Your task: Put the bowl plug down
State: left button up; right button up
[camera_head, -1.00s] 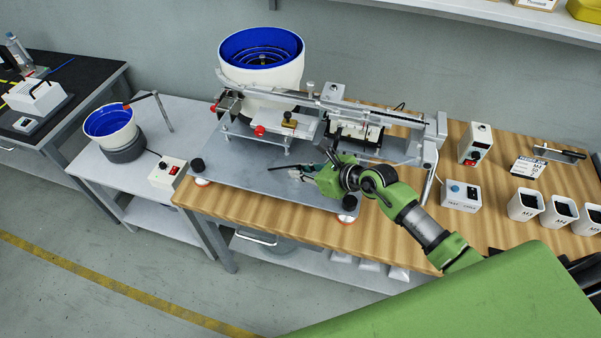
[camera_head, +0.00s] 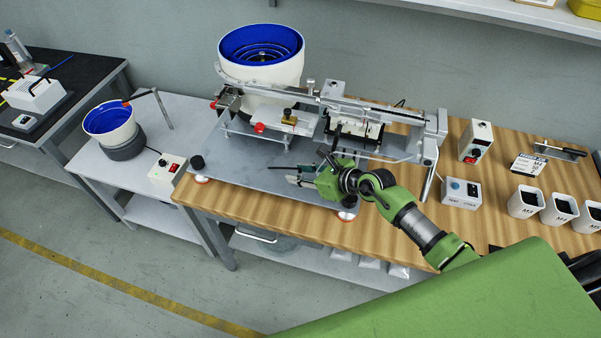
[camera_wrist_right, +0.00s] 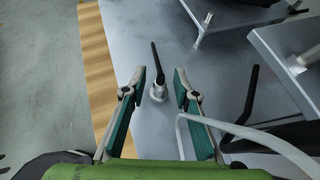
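A small pale metal piece with a black stem (camera_wrist_right: 158,88), which looks like the bowl plug, is at the grey base plate (camera_wrist_right: 215,70). It sits between the two fingers of my right gripper (camera_wrist_right: 160,80), with a visible gap on each side. The right gripper is open. In the head view my right gripper (camera_head: 297,181) is low over the front part of the plate, with a thin dark stem (camera_head: 281,167) beside its fingertips. I cannot tell whether the piece fully rests on the plate. My left gripper is not in view.
The big feeder bowl (camera_head: 262,65) and the gantry rail (camera_head: 370,112) stand behind my right gripper. A smaller blue-lined bowl (camera_head: 110,125) stands on the left table. The plate's front left is clear.

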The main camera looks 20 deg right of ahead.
jog(key=shift+r, duration=0.35)
jog(key=shift+s+d+r+p, duration=0.1)
jog(key=shift+s+r+p, duration=0.05)
jog(key=shift+r+p, duration=0.15)
jog(key=b+v, duration=0.1)
jog(key=v, duration=1)
jog(key=shift+s, duration=0.3)
